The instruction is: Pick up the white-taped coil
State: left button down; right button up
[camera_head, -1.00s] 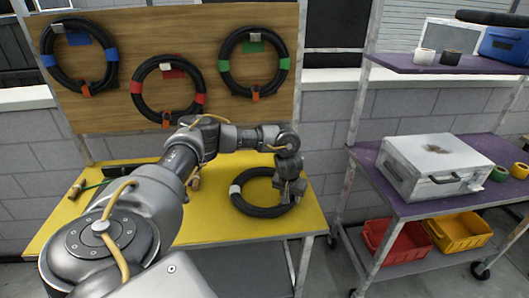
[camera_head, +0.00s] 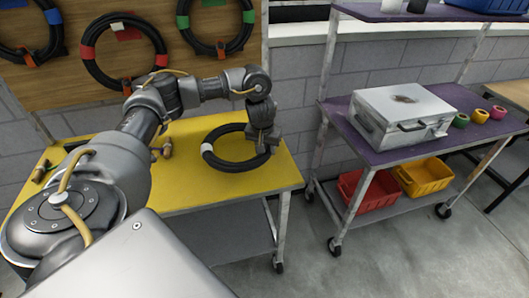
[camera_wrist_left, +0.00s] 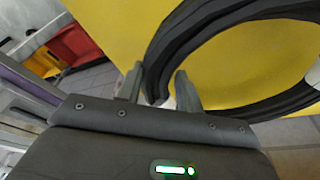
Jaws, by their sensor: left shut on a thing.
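The white-taped coil (camera_head: 228,167) is a black ring with a white band on its left side. It is at the right part of the yellow table (camera_head: 188,192) in the head view; whether it touches the tabletop is not clear. My left gripper (camera_head: 268,143) is at the coil's right side. In the left wrist view the coil (camera_wrist_left: 178,45) passes between the two fingers of the gripper (camera_wrist_left: 158,85), which is shut on it. My right gripper is not in view.
Red-taped (camera_head: 88,62) and green-taped (camera_head: 245,38) coils hang on a wooden board behind the table. A purple-shelved cart (camera_head: 335,112) stands to the right, with a silver case (camera_head: 385,118), red bin (camera_head: 375,190) and yellow bin (camera_head: 425,178). Clear floor lies in front.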

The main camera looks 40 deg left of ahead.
pick_arm(q)
jog(key=r, duration=0.1)
jog(key=s+d+r+p, duration=0.1)
jog(key=d+r, duration=0.1)
jog(key=r, duration=0.1)
jog(key=shift+s+r+p, duration=0.1)
jog(key=shift+s+p, duration=0.15)
jog(key=shift+p, duration=0.05)
jog(key=s+d+r+p, duration=0.4)
jog(key=s+d+p, duration=0.2)
jog(key=p, duration=0.6)
jog(key=shift+s+d+p, duration=0.25)
jog(key=shift+d+p, duration=0.05)
jog(key=shift+d, duration=0.3)
